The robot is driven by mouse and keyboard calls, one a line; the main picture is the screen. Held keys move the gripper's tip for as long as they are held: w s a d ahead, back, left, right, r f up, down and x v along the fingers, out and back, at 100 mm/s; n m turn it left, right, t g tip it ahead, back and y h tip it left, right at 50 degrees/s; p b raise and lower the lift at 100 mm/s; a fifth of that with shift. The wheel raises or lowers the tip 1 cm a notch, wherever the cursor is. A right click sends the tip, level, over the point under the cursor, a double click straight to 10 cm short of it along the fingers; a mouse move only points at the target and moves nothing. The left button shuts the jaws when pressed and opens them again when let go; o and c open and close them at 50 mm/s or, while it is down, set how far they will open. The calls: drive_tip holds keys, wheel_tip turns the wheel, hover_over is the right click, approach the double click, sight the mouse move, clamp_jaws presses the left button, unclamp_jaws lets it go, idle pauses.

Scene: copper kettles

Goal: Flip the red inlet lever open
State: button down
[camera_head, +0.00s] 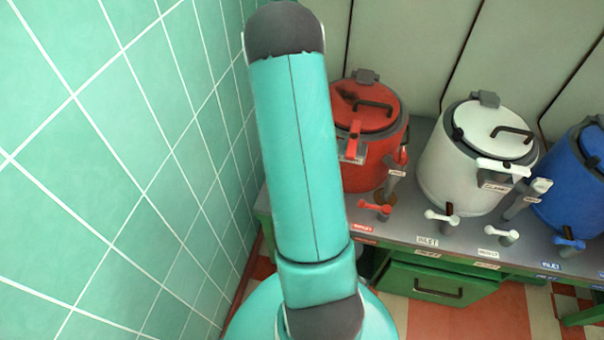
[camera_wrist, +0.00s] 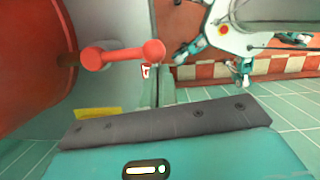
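The red kettle (camera_head: 370,125) stands on the counter just right of my raised teal arm. A red lever (camera_head: 376,208) shows at its front, beside a red label too small to read surely; any lever further left is hidden by my arm. In the wrist view, the red kettle (camera_wrist: 35,55) fills the left side. A red lever with two round knobs (camera_wrist: 125,54) points right from a brown stem; I cannot tell which lever it is. My gripper (camera_wrist: 165,122) shows as a dark grey bar on a teal body, below and apart from the lever. Its finger opening is unclear.
A white kettle (camera_head: 470,165) and a blue kettle (camera_head: 575,180) stand to the right on the same grey counter, with levers in front. A green drawer (camera_head: 437,284) is below. A green tiled wall (camera_head: 110,170) is close on the left.

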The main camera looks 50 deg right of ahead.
drive_tip(key=shift+s, duration=0.1)
drive_tip(key=v, duration=1.3)
drive_tip(key=shift+w+r, duration=0.2)
drive_tip(key=shift+r, duration=0.15)
drive_tip(key=shift+a, duration=0.1)
